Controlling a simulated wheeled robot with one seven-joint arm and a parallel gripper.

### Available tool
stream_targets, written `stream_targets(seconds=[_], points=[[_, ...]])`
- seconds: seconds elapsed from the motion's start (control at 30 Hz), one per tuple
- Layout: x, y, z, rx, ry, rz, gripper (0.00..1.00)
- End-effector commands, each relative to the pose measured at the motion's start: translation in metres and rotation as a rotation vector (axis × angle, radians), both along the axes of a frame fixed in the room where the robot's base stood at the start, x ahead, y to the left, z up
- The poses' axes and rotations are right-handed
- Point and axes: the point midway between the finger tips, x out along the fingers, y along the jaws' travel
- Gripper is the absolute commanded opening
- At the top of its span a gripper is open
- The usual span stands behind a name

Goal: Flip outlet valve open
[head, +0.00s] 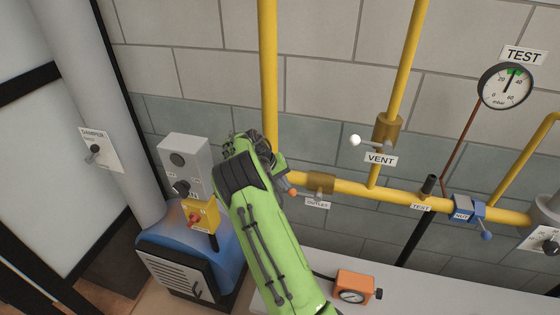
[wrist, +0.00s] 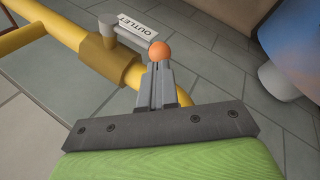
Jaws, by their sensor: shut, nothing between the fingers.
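The outlet valve is a brass body (head: 320,183) on the yellow pipe, with an OUTLET label (head: 318,203) below it. Its lever ends in an orange knob (head: 292,191), left of the body, and appears to run roughly along the pipe. In the wrist view the valve body (wrist: 122,62), the grey lever (wrist: 130,39) and the orange knob (wrist: 160,50) show. My gripper (wrist: 157,66) is shut and empty, its tips right at the knob in the picture; I cannot tell whether they touch. In the head view my green arm mostly hides the gripper.
A vent valve (head: 387,130) with a white knob is up and right. A blue-handled valve (head: 468,208) and a gauge (head: 506,86) are farther right. A grey control box (head: 185,165) stands left of my arm. An orange meter (head: 355,287) sits on the bench below.

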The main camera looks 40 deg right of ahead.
Motion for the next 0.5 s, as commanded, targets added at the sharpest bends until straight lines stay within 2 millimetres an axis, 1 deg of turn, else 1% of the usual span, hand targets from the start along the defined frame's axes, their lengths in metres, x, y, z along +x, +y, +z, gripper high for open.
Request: stream_targets(seconds=[0.03, 0.3, 0.4, 0.5], points=[[0.003, 0.006, 0.013, -0.004, -0.008, 0.003, 0.0], [0.011, 0.037, 0.075, -0.011, -0.015, 0.001, 0.0], [0.014, 0.048, 0.097, -0.013, -0.018, -0.001, 0.0], [0.016, 0.057, 0.112, -0.014, -0.018, -0.002, 0.0]])
